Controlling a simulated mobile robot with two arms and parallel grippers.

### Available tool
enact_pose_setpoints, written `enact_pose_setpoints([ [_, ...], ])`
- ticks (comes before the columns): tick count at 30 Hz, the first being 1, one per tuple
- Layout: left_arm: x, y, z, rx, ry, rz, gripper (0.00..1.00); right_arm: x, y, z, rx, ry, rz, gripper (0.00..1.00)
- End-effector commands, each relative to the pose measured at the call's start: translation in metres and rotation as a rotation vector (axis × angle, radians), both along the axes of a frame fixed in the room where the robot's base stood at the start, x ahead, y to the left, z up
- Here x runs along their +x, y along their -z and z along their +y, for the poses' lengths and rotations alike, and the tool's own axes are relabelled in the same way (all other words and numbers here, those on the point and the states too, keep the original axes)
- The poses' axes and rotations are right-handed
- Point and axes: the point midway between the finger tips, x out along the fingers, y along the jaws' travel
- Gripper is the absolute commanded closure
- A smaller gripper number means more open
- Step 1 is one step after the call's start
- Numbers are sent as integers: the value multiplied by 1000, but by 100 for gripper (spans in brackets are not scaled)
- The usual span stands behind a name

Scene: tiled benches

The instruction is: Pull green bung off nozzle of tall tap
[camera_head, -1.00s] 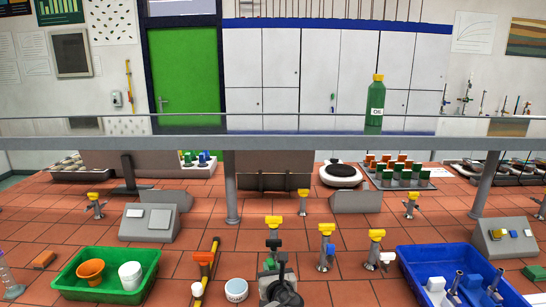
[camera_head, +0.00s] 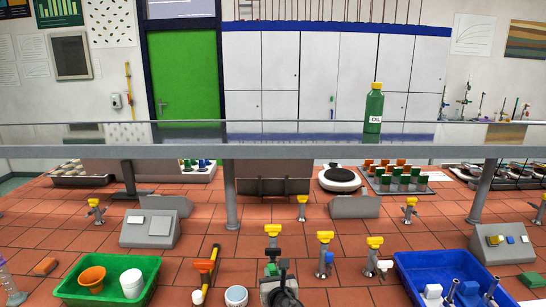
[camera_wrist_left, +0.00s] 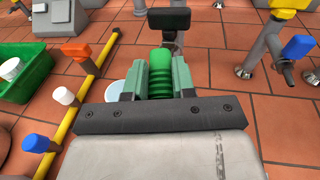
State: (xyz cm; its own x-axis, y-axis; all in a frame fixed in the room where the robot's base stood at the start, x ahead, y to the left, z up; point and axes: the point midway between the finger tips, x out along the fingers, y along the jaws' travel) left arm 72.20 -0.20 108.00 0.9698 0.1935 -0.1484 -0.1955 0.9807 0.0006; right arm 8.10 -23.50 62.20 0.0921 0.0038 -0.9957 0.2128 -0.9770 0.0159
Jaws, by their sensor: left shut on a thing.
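My left gripper (camera_head: 276,276) comes up from the bottom in the head view and partly hides the lower tap. I cannot tell whether the bung still touches the nozzle. My right gripper is not in view.
Close on the right stands a tap with a blue bung (camera_head: 328,258), then a tap with a white bung (camera_head: 384,265). A yellow pipe with an orange piece (camera_head: 204,266) is left. A green tray (camera_head: 145,292) and a blue tray (camera_head: 410,275) flank the bench; a shelf crosses behind.

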Motion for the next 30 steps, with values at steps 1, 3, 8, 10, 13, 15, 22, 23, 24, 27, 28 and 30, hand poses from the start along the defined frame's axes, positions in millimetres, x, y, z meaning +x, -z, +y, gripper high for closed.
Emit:
enact_pose_setpoints([
  [1,0,-6,0,0,0,0,98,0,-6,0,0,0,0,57],
  [3,0,-10,0,0,0,0,98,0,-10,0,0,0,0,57],
  [8,0,-20,0,0,-1,0,98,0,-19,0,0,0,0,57],
  [10,0,-24,0,0,-1,0,98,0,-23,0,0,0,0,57],
  [13,0,-30,0,-1,-1,0,98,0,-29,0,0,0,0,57],
  [15,0,-34,0,-1,-1,0,98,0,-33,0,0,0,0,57],
  [22,0,-45,1,-2,-2,0,98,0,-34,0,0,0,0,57],
  [23,0,-46,0,-3,-1,-1,98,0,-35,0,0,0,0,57],
  [24,0,-49,0,-4,-1,-1,98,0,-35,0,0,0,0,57],
  [27,0,-55,0,-2,0,0,98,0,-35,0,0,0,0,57],
  [28,0,-56,0,-1,-1,0,98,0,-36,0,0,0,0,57],
  [30,0,-59,1,-2,-1,0,98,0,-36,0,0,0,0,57],
])
